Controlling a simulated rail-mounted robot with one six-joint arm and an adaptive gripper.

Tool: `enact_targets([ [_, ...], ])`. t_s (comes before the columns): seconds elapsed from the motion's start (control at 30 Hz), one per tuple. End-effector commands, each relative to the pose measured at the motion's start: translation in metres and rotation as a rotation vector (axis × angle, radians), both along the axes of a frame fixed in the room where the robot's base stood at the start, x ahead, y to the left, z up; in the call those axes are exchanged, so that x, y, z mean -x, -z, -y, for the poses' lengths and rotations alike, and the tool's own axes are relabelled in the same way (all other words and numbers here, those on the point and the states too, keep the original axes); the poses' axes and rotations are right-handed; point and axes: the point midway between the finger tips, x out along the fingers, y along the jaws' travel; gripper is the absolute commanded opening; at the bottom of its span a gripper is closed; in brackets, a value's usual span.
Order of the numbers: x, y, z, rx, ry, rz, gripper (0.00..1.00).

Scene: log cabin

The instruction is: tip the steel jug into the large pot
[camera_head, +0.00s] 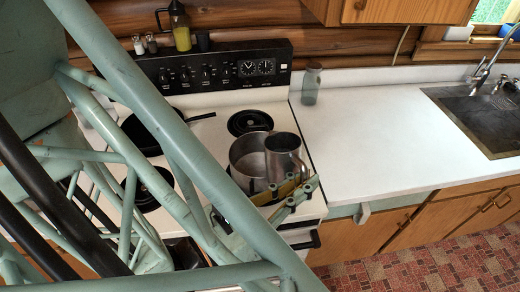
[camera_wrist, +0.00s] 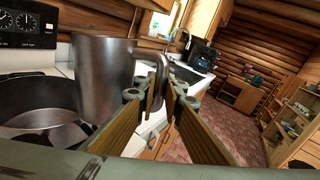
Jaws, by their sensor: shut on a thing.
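The steel jug (camera_head: 284,152) is a grey metal cylinder, roughly upright, at the right side of the large pot (camera_head: 240,150) in the head view, overlapping its rim. My gripper (camera_head: 298,190) is shut on the jug's handle, at its front right. In the wrist view the jug (camera_wrist: 103,75) stands left of my gripper (camera_wrist: 160,92), with its handle (camera_wrist: 161,82) between the fingers. The large pot (camera_wrist: 30,120) is open and sits left of the jug, its inside partly visible. The jug's contents are hidden, and I cannot tell its height above the pot.
The pot is on the stove's front right, with a free burner (camera_head: 250,122) behind it. A dark pan (camera_head: 148,135) is at left, partly behind my arm. A glass jar (camera_head: 311,84) stands on the white counter (camera_head: 375,125), otherwise clear up to the sink (camera_head: 480,118).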

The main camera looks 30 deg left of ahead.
Motion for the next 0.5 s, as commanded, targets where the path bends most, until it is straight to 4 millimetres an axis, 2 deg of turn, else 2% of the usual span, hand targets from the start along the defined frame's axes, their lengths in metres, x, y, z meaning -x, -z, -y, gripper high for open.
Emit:
enact_targets([
  [0.5,-0.004,-0.017,-0.007,0.081,0.0,-0.044,0.0],
])
